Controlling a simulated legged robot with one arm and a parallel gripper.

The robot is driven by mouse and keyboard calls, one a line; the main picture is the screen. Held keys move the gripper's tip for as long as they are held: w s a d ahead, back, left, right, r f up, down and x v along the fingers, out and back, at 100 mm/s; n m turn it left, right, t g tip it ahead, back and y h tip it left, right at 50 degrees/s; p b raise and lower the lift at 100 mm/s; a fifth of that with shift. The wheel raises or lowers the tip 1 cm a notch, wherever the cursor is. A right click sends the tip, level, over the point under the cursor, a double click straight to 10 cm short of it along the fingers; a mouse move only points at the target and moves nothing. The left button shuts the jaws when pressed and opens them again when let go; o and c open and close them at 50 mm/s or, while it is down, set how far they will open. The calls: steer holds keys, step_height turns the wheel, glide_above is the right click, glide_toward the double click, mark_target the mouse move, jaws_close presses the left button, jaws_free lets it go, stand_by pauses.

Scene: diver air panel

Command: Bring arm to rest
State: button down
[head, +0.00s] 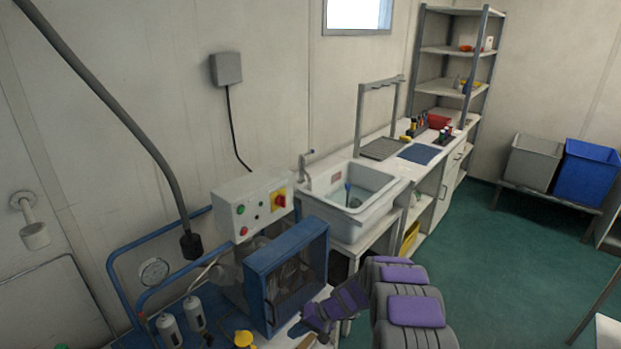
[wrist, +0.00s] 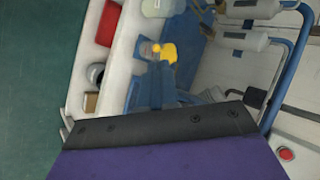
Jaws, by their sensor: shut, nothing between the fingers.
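My arm, grey with purple pads, rises from the bottom edge of the head view, right of centre. My gripper (head: 318,314) is at its left end, in front of the bench by the blue-framed compressor unit (head: 287,275). It is shut with nothing in it. In the wrist view its dark and purple body (wrist: 165,128) fills the lower part of the picture. Beyond it are a yellow-topped fitting (wrist: 167,52) and blue pipes. I cannot tell whether the gripper touches the bench.
A control box (head: 252,206) with buttons and a gauge (head: 154,271) on blue piping are at the left. A white sink (head: 349,200) and a workbench with tools stand behind. Grey (head: 533,162) and blue (head: 588,172) bins are far right. Green floor is open at the right.

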steer(key=s+d+r+n+g+h, duration=0.1)
steer(key=s+d+r+h, duration=0.15)
steer(key=s+r, duration=0.75)
steer(key=s+d+r+g+h, duration=0.1)
steer(key=s+d+r, duration=0.2)
steer(key=s+r, duration=0.7)
steer(key=s+d+r+h, duration=0.2)
steer(key=s+d+r, duration=0.1)
steer(key=s, duration=0.4)
steer(key=s+d+r+m+h, duration=0.1)
steer(key=s+d+r, duration=0.2)
steer(key=s+d, duration=0.3)
steer(key=s+d+r+h, duration=0.2)
steer(key=s+d, duration=0.3)
steer(key=s, duration=0.5)
steer(key=shift+s+r+t+h, duration=0.15)
steer(key=shift+r+t+h, duration=0.2)
steer(key=shift+r, duration=0.2)
steer(key=shift+a, duration=0.1)
